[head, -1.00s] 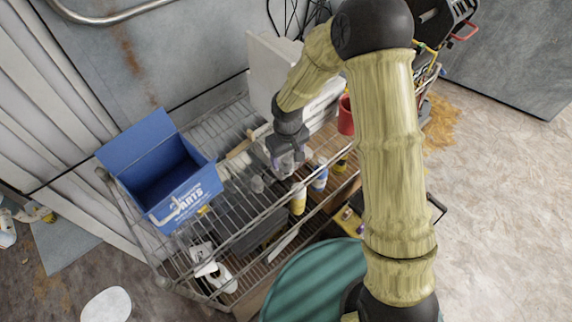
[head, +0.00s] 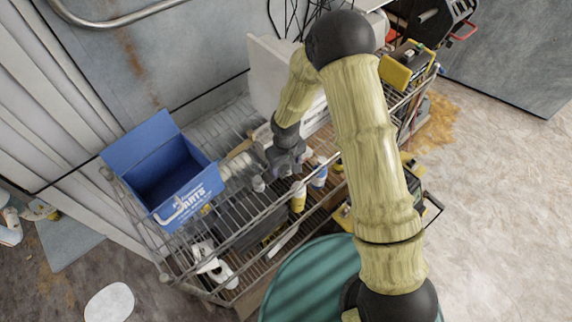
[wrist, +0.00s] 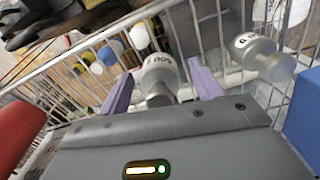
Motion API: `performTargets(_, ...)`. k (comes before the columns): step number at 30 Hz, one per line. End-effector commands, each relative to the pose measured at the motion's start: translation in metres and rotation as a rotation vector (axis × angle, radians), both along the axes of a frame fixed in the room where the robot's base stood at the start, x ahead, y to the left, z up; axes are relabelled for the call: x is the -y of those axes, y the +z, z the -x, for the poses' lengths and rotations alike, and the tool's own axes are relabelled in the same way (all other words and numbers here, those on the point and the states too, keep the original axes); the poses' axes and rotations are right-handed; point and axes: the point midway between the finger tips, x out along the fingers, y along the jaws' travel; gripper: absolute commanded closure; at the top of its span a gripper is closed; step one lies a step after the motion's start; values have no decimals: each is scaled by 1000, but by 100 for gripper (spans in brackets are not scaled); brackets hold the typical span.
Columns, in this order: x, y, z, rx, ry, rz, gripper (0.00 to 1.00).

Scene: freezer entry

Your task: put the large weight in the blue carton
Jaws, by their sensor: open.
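The large weight (wrist: 160,76) is a grey metal piece marked 500. In the wrist view it sits between the two purple fingers of my gripper (wrist: 161,84), which are apart. I cannot tell whether either finger touches it. In the head view my gripper (head: 284,166) is over the wire rack and hides this weight. A smaller grey weight (wrist: 262,56) lies to the right in the wrist view; it also shows in the head view (head: 258,184). The blue carton (head: 192,203) stands open on the rack's left end; its edge shows in the wrist view (wrist: 303,122).
Yellow (head: 298,197) and blue-white (head: 320,176) bottles stand right of my gripper. A red object (wrist: 18,128) is close at the left in the wrist view. The wire rack (head: 215,262) has metal rails. A white box (head: 272,62) stands behind.

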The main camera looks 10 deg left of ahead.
Motion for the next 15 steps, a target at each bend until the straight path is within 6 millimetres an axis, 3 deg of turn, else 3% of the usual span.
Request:
performTargets(11, 0, 0, 0, 0, 0, 0, 37)
performTargets(15, 0, 0, 0, 0, 0, 0, 65)
